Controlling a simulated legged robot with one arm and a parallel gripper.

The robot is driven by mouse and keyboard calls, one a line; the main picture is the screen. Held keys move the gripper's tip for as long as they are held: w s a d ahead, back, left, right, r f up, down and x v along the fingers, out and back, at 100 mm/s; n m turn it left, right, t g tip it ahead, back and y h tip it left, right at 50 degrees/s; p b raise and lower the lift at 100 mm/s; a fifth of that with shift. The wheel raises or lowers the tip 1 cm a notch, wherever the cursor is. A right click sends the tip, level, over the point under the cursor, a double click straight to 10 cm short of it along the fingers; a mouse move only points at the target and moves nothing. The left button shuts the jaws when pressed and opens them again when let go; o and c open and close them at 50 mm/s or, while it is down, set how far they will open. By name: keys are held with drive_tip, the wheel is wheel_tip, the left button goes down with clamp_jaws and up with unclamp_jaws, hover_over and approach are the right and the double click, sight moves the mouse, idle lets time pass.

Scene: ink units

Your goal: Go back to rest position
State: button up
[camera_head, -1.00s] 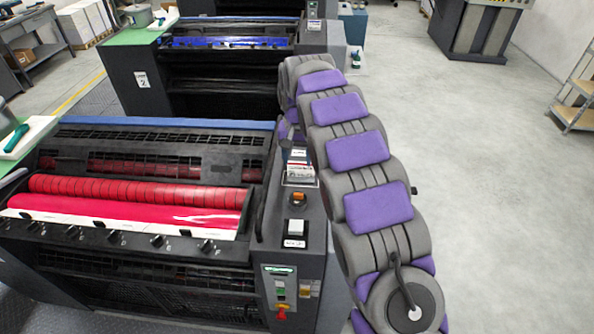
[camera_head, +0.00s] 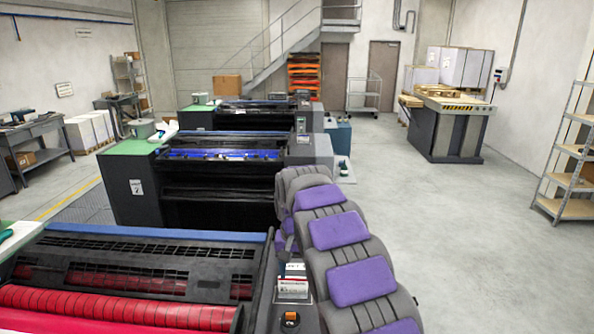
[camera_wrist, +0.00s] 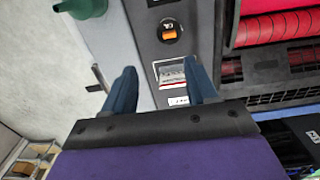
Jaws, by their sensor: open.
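My gripper (camera_wrist: 162,92) shows in the wrist view with its two dark blue fingers apart and nothing between them. It is over the control panel of the near ink unit, by a small white-labelled box (camera_wrist: 172,76) and an orange switch (camera_wrist: 169,33). In the head view my grey and purple arm stretches forward along the right side of the near ink unit (camera_head: 150,263), which has red rollers. The gripper itself is hidden there behind the arm.
A second ink unit (camera_head: 215,190) with blue ink stands beyond the near one, with another unit behind it. A shelf rack (camera_head: 572,165) stands at the far right. A dark cabinet with a striped top (camera_head: 447,128) stands farther back. The grey floor at right is clear.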

drive_tip(key=s+d+r+b, duration=0.1)
drive_tip(key=s+d+b, duration=0.1)
drive_tip(key=s+d, duration=0.6)
drive_tip(key=s+d+r+b, duration=0.1)
drive_tip(key=s+d+b, duration=0.15)
drive_tip(key=s, duration=0.95)
drive_tip(key=s+d+f+b, duration=0.1)
drive_tip(key=s+f, duration=0.2)
drive_tip(key=s, duration=0.5)
drive_tip(key=s+d+f+g+b, duration=0.1)
drive_tip(key=s+d+f, duration=0.1)
drive_tip(key=s, duration=0.7)
drive_tip(key=s+d+f+b, duration=0.1)
drive_tip(key=s+f, duration=0.3)
drive_tip(key=s, duration=0.4)
drive_tip(key=shift+s+d+f+n+g, duration=0.15)
drive_tip(key=shift+s+d+n+g, duration=0.05)
drive_tip(key=shift+d+n+g, duration=0.1)
drive_tip(key=shift+c, duration=0.4)
